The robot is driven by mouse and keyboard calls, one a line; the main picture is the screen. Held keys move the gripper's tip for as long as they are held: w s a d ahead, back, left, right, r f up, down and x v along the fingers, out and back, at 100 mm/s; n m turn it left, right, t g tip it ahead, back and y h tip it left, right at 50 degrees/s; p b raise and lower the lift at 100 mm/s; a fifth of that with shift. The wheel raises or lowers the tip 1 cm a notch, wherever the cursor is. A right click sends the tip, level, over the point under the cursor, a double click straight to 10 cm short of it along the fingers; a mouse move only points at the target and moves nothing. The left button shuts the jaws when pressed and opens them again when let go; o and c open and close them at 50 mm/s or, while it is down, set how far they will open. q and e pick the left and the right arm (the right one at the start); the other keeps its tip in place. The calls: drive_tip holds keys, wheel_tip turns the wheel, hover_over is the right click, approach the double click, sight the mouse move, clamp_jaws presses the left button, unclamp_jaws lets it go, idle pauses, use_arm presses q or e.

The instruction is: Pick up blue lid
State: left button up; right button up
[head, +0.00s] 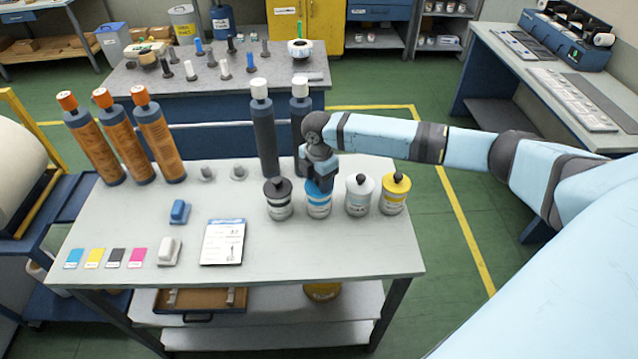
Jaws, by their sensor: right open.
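A can with a blue lid (313,198) stands in a row of small cans at the right part of the white table. Blue shows around its top, and its body is white with a dark band. My right gripper (320,187) points down onto the blue lid and hides much of it. The gripper is open, with its fingers at the lid's top. I cannot tell whether they touch it. My left gripper is not in view.
A black-lidded can (278,202) stands close on the left; a white-lidded can (358,197) and a yellow-lidded can (393,196) stand on the right. Two tall dark bottles, one here (263,130), rise just behind. The table's front right (340,255) is clear.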

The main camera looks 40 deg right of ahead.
drive_tip(key=c, duration=1)
